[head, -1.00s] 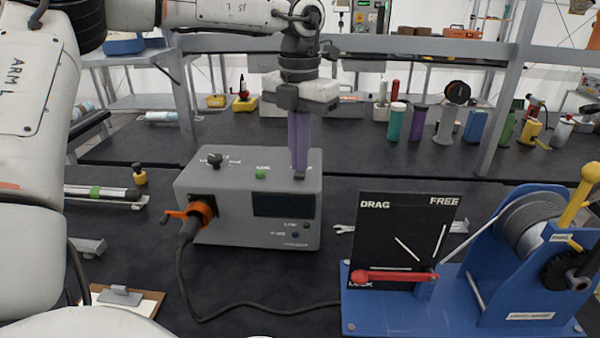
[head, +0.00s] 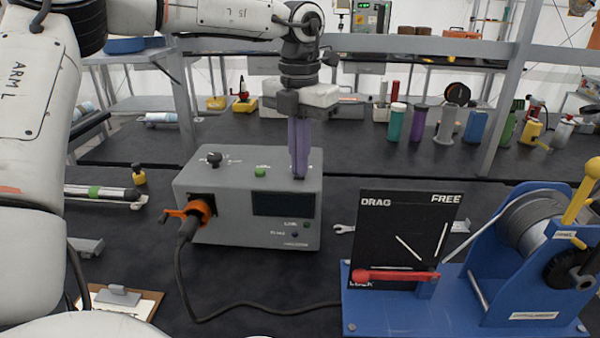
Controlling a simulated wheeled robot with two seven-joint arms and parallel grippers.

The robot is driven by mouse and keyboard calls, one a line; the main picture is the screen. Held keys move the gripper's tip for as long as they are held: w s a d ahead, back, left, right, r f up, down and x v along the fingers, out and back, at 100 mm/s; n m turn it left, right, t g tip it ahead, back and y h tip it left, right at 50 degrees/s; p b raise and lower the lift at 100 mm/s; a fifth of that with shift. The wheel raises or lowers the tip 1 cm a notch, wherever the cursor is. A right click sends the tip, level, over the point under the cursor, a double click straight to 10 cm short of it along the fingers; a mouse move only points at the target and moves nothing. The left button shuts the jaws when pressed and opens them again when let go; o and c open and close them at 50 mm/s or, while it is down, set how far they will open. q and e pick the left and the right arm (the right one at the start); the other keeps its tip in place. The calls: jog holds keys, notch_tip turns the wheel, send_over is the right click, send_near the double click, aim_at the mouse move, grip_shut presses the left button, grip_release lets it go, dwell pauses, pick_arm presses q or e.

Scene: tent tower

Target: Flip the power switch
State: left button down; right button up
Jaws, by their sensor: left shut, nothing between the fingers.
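The grey power box (head: 220,228) stands on the dark table in the middle of the head view. Its top carries a black knob (head: 214,159) at the left and a green button (head: 260,172) near the middle. My left gripper (head: 299,176) points straight down with its purple fingers shut and empty. Its fingertips are at the right part of the box's top and hide what sits there, so I cannot see the power switch. Whether the tips touch the box I cannot tell. My right gripper is not in view.
An orange connector (head: 202,211) with a black cable (head: 252,306) plugs into the box's front. A blue winch stand (head: 400,313) with a red lever (head: 395,275) stands at the right. A clipboard (head: 146,303) lies front left. Coloured cylinders stand behind.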

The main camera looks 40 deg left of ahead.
pick_arm(q)
jog(key=shift+f, duration=0.1)
jog(key=shift+r+p, duration=1.1)
jog(key=shift+r, duration=0.35)
jog(key=shift+r+p, duration=0.5)
jog(key=shift+r, duration=0.45)
notch_tip(320, 180, up, 2)
jog(key=shift+r, duration=0.1)
